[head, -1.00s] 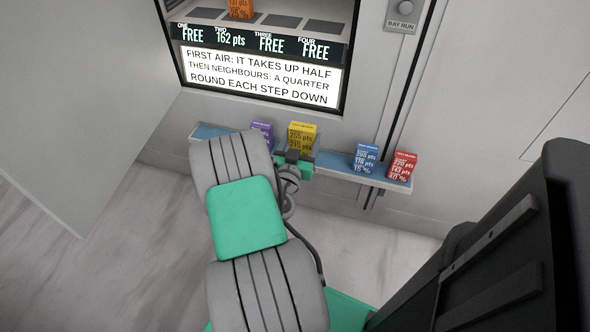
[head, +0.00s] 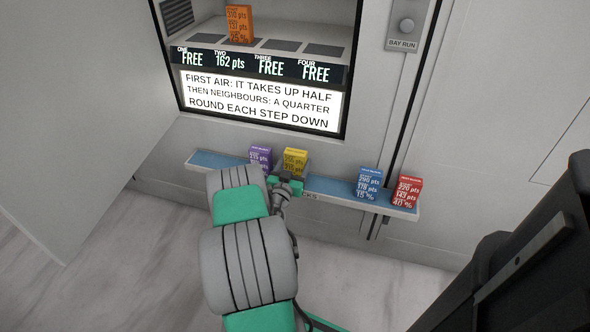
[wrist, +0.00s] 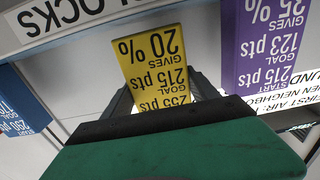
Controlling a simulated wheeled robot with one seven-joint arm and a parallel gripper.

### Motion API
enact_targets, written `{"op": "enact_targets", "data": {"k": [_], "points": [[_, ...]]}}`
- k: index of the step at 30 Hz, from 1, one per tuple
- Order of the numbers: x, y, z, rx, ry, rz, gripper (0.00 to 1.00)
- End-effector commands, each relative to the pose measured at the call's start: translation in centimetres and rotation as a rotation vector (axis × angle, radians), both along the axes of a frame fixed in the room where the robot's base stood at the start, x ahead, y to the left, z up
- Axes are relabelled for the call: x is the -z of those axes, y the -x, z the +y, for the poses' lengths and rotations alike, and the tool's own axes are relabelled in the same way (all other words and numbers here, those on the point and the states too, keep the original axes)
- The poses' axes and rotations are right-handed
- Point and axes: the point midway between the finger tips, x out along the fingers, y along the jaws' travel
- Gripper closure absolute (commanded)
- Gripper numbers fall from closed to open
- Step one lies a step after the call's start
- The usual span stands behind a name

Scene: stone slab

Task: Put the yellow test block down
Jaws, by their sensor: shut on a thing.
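The yellow test block (head: 294,160) is upright at the blue-topped shelf, just right of the purple block (head: 260,157). My gripper (head: 288,183) is shut on it from the near side. In the wrist view the yellow block (wrist: 157,65) stands between the two dark fingers, its printed face upside down, reading 255 pts, goal 215 pts, gives 20 %. Its base is hidden behind my gripper in the head view, so I cannot tell whether it touches the shelf (head: 330,178).
A blue block (head: 368,183) and a red block (head: 407,192) stand at the shelf's right, with bare shelf left of them. Above, an orange block (head: 239,24) stands in the lit bay over the "TWO" label. A BAY RUN button (head: 406,26) is at upper right.

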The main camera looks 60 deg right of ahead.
Motion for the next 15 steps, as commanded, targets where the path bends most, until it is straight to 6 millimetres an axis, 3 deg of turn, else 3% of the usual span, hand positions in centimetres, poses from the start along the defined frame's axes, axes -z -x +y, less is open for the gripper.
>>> {"op": "enact_targets", "data": {"k": [2,12,13,15], "points": [[1.26,-0.06,-0.04,0.000,0.004,-0.001,0.98],[1.41,-0.06,-0.02,-0.001,0.004,-0.002,0.98],[1.54,-0.01,0.04,-0.001,0.001,0.000,0.31],[1.43,-0.01,0.04,-0.001,0.001,0.000,0.25]]}}
